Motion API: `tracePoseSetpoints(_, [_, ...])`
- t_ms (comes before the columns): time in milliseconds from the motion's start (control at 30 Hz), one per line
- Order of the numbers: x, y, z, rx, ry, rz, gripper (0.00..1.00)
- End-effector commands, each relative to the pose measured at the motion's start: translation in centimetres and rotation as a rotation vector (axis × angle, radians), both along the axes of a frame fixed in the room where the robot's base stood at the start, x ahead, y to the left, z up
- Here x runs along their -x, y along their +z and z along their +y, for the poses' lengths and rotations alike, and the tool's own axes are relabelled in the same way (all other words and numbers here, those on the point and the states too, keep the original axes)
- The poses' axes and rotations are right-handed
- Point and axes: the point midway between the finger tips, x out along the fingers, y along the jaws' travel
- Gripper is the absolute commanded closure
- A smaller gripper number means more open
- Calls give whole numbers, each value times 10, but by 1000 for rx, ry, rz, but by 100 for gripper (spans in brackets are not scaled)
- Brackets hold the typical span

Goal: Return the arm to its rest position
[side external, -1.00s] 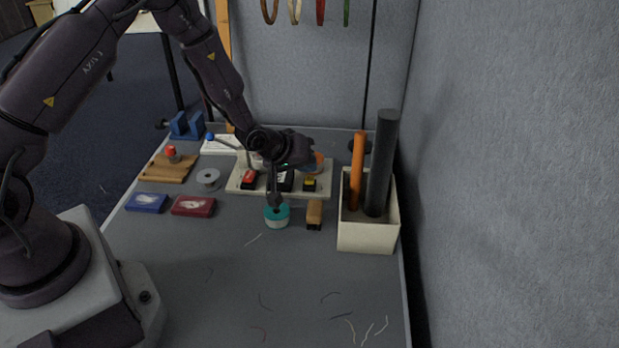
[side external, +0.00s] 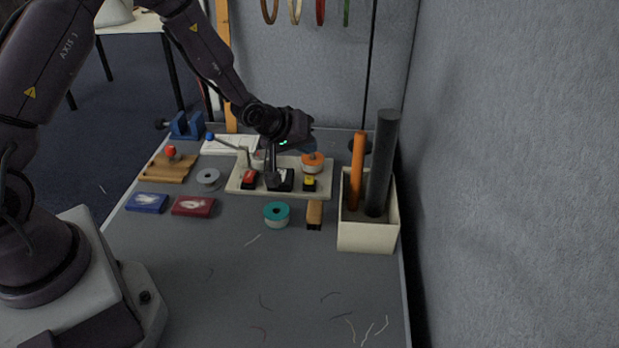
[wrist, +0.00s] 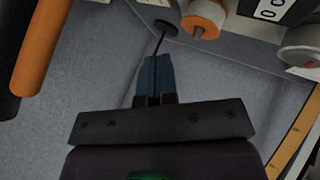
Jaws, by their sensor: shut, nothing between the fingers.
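My gripper (side external: 272,181) hangs from the bent arm above the cream tray (side external: 237,185) in the side view. In the wrist view my gripper (wrist: 155,98) shows its fingers together with nothing between them. The orange spool also shows in the wrist view (wrist: 208,14). The fingertips overlap the tray in the side view; I cannot tell their exact height.
A teal spool (side external: 276,215) and a tan brush (side external: 314,214) lie in front of the tray. A cream box (side external: 366,238) with orange and grey rolls stands at right. Blue and red boxes (side external: 193,206) lie left.

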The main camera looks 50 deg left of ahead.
Motion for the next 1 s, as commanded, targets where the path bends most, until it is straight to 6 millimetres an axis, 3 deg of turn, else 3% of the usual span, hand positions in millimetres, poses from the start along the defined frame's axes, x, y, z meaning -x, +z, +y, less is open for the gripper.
tracePoseSetpoints(633, [6, -6, 1, -46, -41, 48, 100])
tracePoseSetpoints(800, [46, -24, 4, -135, -129, 258, 100])
tracePoseSetpoints(1000, [94, 18, 5, -251, -258, 439, 100])
